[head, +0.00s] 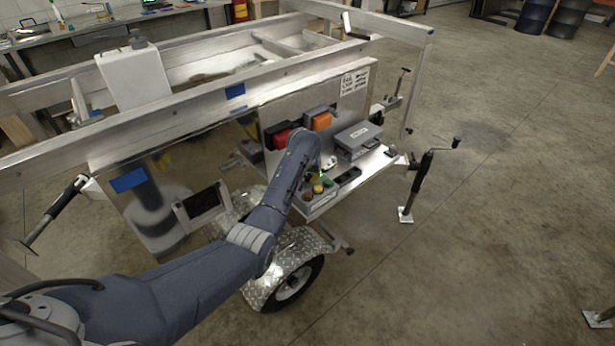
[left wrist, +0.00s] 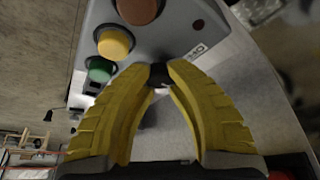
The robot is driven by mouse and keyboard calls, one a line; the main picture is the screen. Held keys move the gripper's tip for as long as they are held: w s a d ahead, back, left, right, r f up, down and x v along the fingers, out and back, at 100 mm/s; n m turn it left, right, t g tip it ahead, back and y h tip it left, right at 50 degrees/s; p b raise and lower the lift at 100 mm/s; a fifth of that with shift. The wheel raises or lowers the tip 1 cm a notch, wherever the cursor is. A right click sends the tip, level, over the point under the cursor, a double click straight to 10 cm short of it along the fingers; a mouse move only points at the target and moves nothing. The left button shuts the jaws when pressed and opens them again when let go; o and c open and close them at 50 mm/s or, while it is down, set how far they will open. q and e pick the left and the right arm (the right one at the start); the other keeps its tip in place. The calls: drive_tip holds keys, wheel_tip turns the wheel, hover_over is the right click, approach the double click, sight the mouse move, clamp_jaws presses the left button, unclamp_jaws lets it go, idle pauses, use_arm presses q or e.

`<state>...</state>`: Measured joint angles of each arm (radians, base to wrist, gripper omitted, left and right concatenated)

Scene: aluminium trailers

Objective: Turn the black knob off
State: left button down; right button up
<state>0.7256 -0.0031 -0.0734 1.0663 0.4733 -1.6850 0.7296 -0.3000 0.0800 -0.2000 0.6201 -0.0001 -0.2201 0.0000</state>
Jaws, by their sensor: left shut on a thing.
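The black knob (left wrist: 159,76) shows in the left wrist view, between the tips of my left gripper's yellow fingers (left wrist: 158,72). The fingers are shut on it. It sits at the edge of a grey control box (left wrist: 178,38), beside a green button (left wrist: 99,69), a yellow button (left wrist: 115,43) and a red-brown button (left wrist: 138,10). In the head view the control box (head: 319,206) stands on the trailer's side shelf, and my left wrist and arm hide most of the gripper and the knob. My right gripper is in neither view.
On the shelf, a grey case (head: 358,138) stands right of my wrist. A trailer wheel (head: 292,284) is below. The floor to the right is mostly clear around a jack stand (head: 421,185).

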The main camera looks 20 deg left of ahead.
use_arm(q)
drive_tip(key=n, duration=0.2)
drive_tip(key=n+y, duration=0.1)
drive_tip(key=n, duration=0.1)
drive_tip(key=shift+d+f+n+g+y, duration=0.1)
drive_tip(key=shift+d+n+g+y, duration=0.1)
drive_tip(key=shift+n+g+y, duration=0.15)
drive_tip(key=n, duration=0.2)
drive_tip(key=n+g+y, duration=0.1)
drive_tip(key=n, duration=0.1)
drive_tip(key=shift+n+g, duration=0.25)
drive_tip(key=c, duration=1.1)
unclamp_jaws()
drive_tip(key=shift+w, duration=0.1)
drive_tip(key=shift+v, duration=3.75)
drive_tip(key=shift+f, duration=0.1)
